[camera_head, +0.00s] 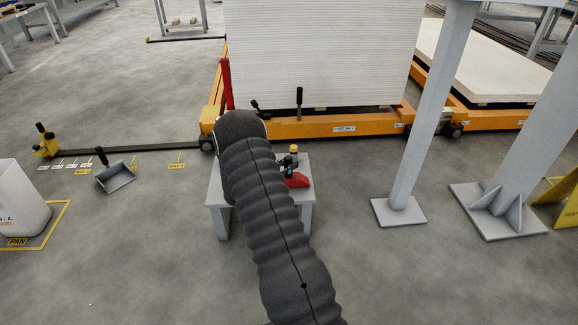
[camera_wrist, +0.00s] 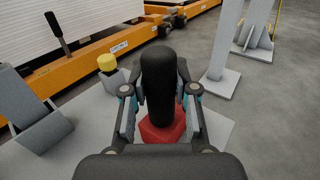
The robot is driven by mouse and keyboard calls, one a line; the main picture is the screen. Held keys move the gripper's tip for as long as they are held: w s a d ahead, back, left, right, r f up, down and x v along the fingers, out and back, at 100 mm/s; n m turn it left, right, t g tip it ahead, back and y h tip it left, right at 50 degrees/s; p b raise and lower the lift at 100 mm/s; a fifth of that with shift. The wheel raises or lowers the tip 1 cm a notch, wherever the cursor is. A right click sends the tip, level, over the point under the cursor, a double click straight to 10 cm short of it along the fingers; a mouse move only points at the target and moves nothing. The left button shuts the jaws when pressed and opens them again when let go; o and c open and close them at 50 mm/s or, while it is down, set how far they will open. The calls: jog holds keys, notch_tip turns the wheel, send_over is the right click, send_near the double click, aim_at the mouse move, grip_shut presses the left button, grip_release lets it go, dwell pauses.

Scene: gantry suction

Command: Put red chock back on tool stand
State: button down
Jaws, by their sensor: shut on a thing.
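The red chock (camera_head: 297,180) is at the right side of the small grey tool stand (camera_head: 307,216), low at its top; I cannot tell whether it rests on the surface. In the wrist view the red chock (camera_wrist: 163,131) has an upright black handle (camera_wrist: 159,75). My gripper (camera_wrist: 160,100) is shut on this handle, one finger on each side. In the head view my gripper (camera_head: 288,165) shows only partly beside my dark arm, which hides much of the stand.
A yellow-topped item (camera_wrist: 108,66) and a grey angled holder (camera_wrist: 38,125) stand on the stand. Behind is an orange cart (camera_head: 330,126) with stacked white boards. A grey post (camera_head: 400,205) stands right.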

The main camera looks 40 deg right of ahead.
jog(key=shift+f, duration=0.15)
jog(key=shift+f, duration=0.15)
jog(key=c, duration=0.9)
grip_release()
